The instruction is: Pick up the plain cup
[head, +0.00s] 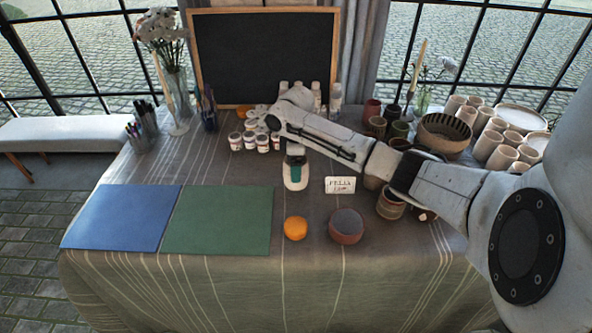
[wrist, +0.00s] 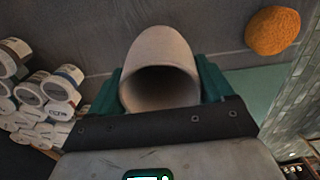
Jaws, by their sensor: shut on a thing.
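The plain cup (wrist: 160,48) is pale beige and unpainted. In the wrist view it sits between the green fingers of my gripper (wrist: 162,82), with its dark open mouth facing the camera. My gripper is shut on it, a finger on each side. In the head view my gripper (head: 295,161) points down over the middle of the table, left of the small sign. The pale cup (head: 295,182) shows just below the green fingers. I cannot tell whether its base touches the cloth. Other plain pale cups (head: 487,146) stand grouped at the back right.
Blue (head: 120,216) and green (head: 219,219) mats lie front left. An orange sponge (head: 295,228) and a brown round object (head: 346,226) lie in front. A sign (head: 340,185) stands close right of my gripper. Paint jars (head: 262,143) stand behind it. Pottery (head: 390,206) stands beside my arm.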

